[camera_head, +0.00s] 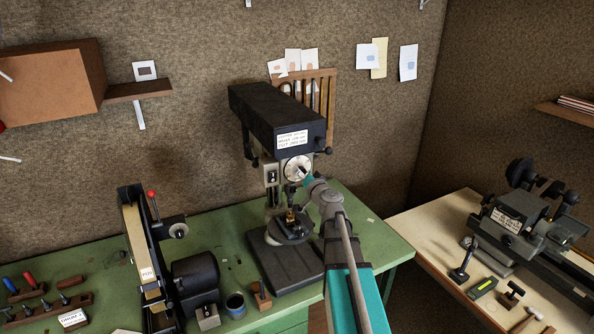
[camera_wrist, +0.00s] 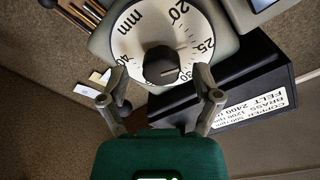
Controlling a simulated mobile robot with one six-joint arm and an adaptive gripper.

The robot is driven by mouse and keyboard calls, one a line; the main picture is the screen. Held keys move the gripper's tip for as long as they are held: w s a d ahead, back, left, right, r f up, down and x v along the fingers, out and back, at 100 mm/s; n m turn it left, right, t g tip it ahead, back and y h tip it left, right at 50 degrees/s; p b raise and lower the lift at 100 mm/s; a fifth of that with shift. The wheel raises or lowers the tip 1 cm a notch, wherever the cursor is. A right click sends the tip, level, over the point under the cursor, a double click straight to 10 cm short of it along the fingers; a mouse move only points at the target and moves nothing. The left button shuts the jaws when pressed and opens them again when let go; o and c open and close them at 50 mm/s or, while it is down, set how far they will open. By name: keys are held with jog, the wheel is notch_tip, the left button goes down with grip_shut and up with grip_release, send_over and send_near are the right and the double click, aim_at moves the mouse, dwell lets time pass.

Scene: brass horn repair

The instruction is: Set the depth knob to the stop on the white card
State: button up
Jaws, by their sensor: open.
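The depth knob (camera_wrist: 162,66) is black and sits at the middle of a round white dial (camera_wrist: 186,22) marked in mm. It is on the front of the drill press (camera_head: 275,112). In the wrist view a pale mark on the knob seems to face the 25 to 30 side; the exact reading is unclear. My gripper (camera_wrist: 160,92) is open, with its fingers apart on either side below the knob, and nothing between them. In the head view my gripper (camera_head: 304,172) partly covers the dial. A white card (camera_head: 292,139) with speed lines is on the press head; its small text is hard to read.
Several paper cards (camera_head: 367,54) hang on the back wall. A belt sander (camera_head: 140,250) stands left of the press on the green bench (camera_head: 375,236). A wooden block (camera_head: 261,296) is near the press base. A second table (camera_head: 430,225) with a machine is at right.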

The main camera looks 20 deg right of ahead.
jog(key=shift+w, duration=0.45)
grip_shut()
